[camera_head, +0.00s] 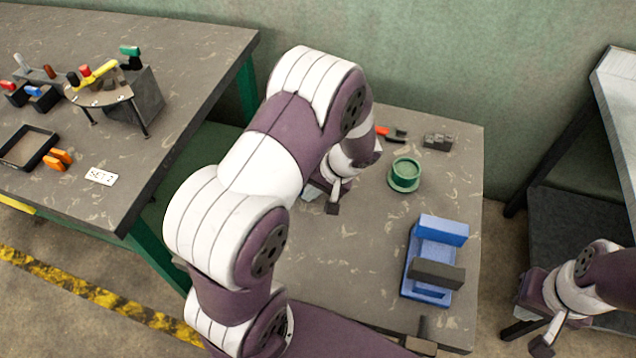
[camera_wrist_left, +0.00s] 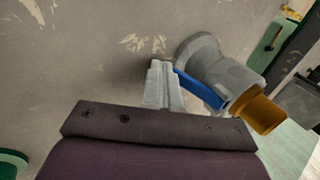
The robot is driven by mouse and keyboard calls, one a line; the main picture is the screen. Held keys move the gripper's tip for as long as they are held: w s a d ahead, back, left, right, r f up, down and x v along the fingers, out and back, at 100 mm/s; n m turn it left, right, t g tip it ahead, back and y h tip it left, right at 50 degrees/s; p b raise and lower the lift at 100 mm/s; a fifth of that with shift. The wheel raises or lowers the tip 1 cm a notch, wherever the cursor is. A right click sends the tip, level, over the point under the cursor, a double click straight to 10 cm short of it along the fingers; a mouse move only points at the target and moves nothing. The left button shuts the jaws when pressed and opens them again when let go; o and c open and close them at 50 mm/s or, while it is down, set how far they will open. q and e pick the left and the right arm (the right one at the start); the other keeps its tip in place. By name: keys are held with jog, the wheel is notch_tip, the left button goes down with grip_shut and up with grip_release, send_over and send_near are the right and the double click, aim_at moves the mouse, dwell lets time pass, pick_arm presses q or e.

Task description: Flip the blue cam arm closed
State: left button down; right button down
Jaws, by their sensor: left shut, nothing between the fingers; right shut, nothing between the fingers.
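In the left wrist view, a slim blue bar (camera_wrist_left: 199,89), likely the blue cam arm, slants down to the right beside a grey round-based fitting (camera_wrist_left: 205,58) with an orange-brown cylinder (camera_wrist_left: 257,109) at its end. My left gripper (camera_wrist_left: 160,68) is shut and empty, its tips just left of the bar's upper end; I cannot tell whether they touch. In the head view my left gripper (camera_head: 333,197) is low over the table's left part, and my left arm hides the fitting and bar. My right gripper (camera_head: 543,338) is shut and empty at the lower right, off the table.
The work table (camera_head: 375,255) also holds a green round cup (camera_head: 404,175), a blue fixture (camera_head: 441,229) with a dark bar across it, and a small dark block (camera_head: 437,141). Another table (camera_head: 190,60) with tools stands left. A dark stand (camera_head: 570,205) is at right.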

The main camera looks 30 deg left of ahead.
pick_arm(q)
jog(key=shift+a+f+y+b, duration=0.15)
jog(key=shift+f+y+b, duration=0.1)
jog(key=shift+y+b, duration=0.25)
jog(key=shift+r, duration=0.15)
dwell(0.4)
jog(key=shift+r+p, duration=0.6)
jog(key=shift+r, duration=0.15)
